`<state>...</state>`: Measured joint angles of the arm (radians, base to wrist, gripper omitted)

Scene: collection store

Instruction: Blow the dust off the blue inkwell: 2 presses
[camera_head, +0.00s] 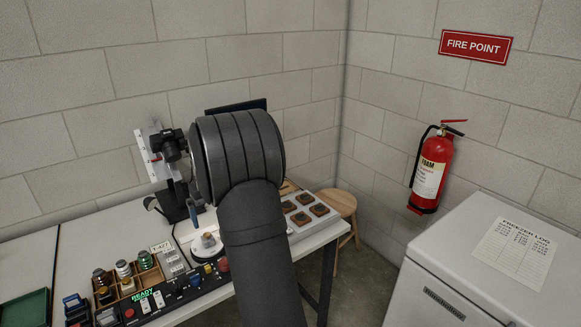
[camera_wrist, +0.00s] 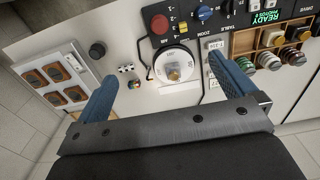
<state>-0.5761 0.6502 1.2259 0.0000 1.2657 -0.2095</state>
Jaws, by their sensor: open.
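My gripper (camera_wrist: 168,98) has two blue fingers set wide apart, with nothing between them, in the wrist view. In the head view my arm hides most of it. Beyond the fingers is a round white turntable (camera_wrist: 186,57) bearing a small pale, tan-centred object (camera_wrist: 173,74); I cannot tell whether it is the inkwell. The turntable (camera_head: 207,251) shows left of my arm in the head view. No clearly blue inkwell can be made out. A small dark round object (camera_wrist: 97,50), perhaps a blower bulb, stands on the table to the left.
A black control panel (camera_head: 182,294) with knobs and a green READY display lies along the front. A camera (camera_head: 170,145) on a stand is behind. A tray (camera_head: 329,221) of brown pieces lies right.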

